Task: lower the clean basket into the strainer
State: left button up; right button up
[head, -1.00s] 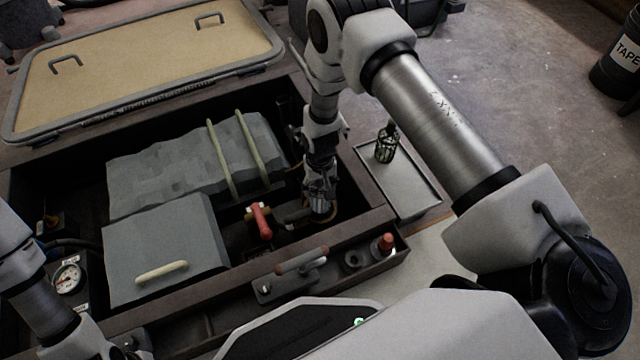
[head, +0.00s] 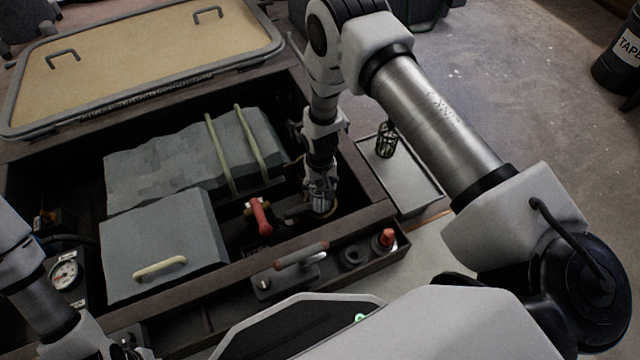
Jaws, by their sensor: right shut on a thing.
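My right gripper (head: 320,207) reaches down into the open engine bay, right of a red-handled valve (head: 260,216). It is shut on a small metallic thing at its tips, which looks like the clean basket; the fingers hide most of it. The strainer's rounded body (head: 333,214) shows only in part around the gripper tips. I cannot tell how deep the basket is in it. A dark wire basket (head: 386,141) stands upright on a grey tray (head: 412,184) outside the bay. My left arm is at the lower left; its gripper is not clearly seen.
Grey covers (head: 160,240) with a pale handle fill the bay's left. A ledge in front holds a handled tool (head: 300,257) and a red-topped item (head: 387,238). The bay's dark rim (head: 372,190) is close right of the gripper. A hatch lid (head: 140,60) lies open behind.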

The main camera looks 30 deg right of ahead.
aim_at(320, 199)
jog(key=shift+f+b, duration=2.2)
jog(key=shift+f, duration=1.4)
jog(key=o, duration=1.2)
jog(key=shift+o, duration=0.2)
notch_tip(320, 199, up, 12)
jog(key=shift+r, duration=0.1)
